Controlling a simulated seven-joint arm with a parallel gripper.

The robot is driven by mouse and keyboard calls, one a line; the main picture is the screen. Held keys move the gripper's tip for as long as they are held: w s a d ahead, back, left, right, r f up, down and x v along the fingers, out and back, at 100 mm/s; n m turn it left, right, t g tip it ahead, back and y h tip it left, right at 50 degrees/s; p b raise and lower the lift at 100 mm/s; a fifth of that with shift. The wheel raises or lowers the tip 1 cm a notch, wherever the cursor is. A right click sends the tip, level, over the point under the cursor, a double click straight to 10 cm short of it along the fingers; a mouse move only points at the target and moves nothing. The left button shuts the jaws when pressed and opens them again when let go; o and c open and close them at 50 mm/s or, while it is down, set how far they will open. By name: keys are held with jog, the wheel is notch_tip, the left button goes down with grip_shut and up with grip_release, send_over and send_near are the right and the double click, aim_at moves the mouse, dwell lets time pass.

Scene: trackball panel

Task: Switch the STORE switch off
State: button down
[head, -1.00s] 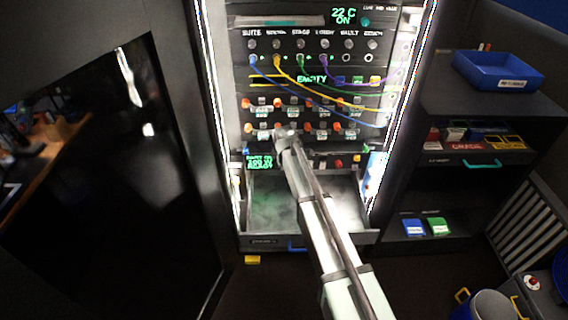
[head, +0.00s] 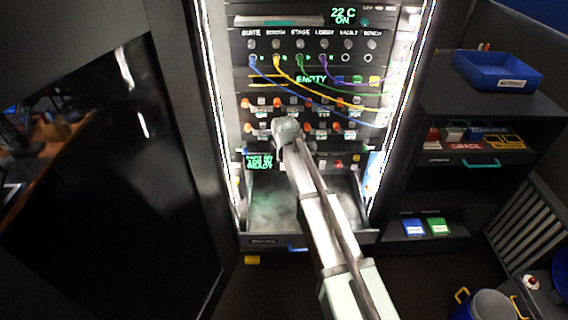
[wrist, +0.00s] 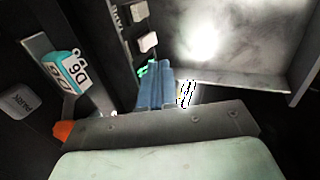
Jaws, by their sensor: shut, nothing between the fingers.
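The rack panel (head: 310,90) stands in the middle of the head view, with two rows of small orange and grey switches across its lower half. The labels under them are too small to read, so I cannot tell which switch is STORE. My gripper (head: 284,128) is at the lower switch row, left of the panel's middle, and hides part of it. In the wrist view my gripper (wrist: 156,85) is shut and empty.
An open drawer (head: 262,241) juts out below the panel under my arm. Coloured cables (head: 300,75) hang across the upper panel. A dark shelf unit with a blue tray (head: 498,70) stands at the right. A glossy dark door (head: 120,180) is at the left.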

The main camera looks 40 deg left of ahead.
jog(key=shift+w+a+v, duration=0.1)
jog(key=shift+v, duration=0.75)
jog(key=shift+w+a+v, duration=0.15)
jog(key=shift+v, duration=0.65)
jog(key=shift+r, duration=0.15)
